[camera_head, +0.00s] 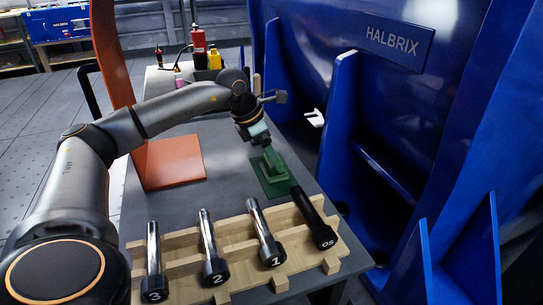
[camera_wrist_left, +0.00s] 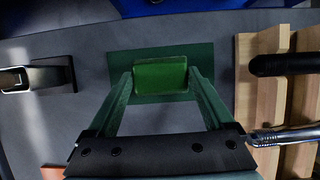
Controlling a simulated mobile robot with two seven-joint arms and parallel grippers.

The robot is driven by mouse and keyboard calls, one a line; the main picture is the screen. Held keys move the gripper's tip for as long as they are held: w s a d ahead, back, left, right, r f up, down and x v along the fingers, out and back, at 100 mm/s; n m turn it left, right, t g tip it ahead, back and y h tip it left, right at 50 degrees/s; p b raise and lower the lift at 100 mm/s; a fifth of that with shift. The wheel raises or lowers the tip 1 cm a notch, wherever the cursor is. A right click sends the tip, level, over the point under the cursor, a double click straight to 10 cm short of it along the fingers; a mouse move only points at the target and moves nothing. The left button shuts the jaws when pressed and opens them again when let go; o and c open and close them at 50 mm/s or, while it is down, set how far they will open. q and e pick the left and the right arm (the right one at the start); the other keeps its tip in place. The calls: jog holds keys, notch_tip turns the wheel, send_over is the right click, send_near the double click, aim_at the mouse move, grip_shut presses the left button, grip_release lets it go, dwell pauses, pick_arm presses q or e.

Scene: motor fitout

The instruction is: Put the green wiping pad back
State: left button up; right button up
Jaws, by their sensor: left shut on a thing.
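The green wiping pad (camera_wrist_left: 160,76) is a small green block between the fingertips of my left gripper (camera_wrist_left: 160,82). The gripper is shut on it. In the head view the left gripper (camera_head: 268,152) points down over a flat dark green mat (camera_head: 279,187) on the grey table (camera_head: 225,160). The mat also shows in the left wrist view (camera_wrist_left: 201,57), with the pad over it and inside its outline. I cannot tell whether the pad touches the mat. The fingers hide part of the pad in the head view. My right gripper is not in view.
A wooden rack (camera_head: 235,232) with several numbered, black-ended metal tools stands just in front of the mat. An orange upright with a foot plate (camera_head: 175,162) stands to the left. A blue HALBRIX machine (camera_head: 340,150) borders the table's right. Red and yellow containers (camera_head: 199,42) stand behind.

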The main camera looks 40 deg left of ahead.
pick_arm(q)
jog(key=shift+f, duration=0.1)
jog(key=o, duration=1.3)
jog(key=shift+o, duration=0.2)
jog(key=p+v, duration=0.4)
jog(key=v, duration=0.8)
jog(key=shift+p, duration=0.3)
jog(key=shift+s, duration=0.15)
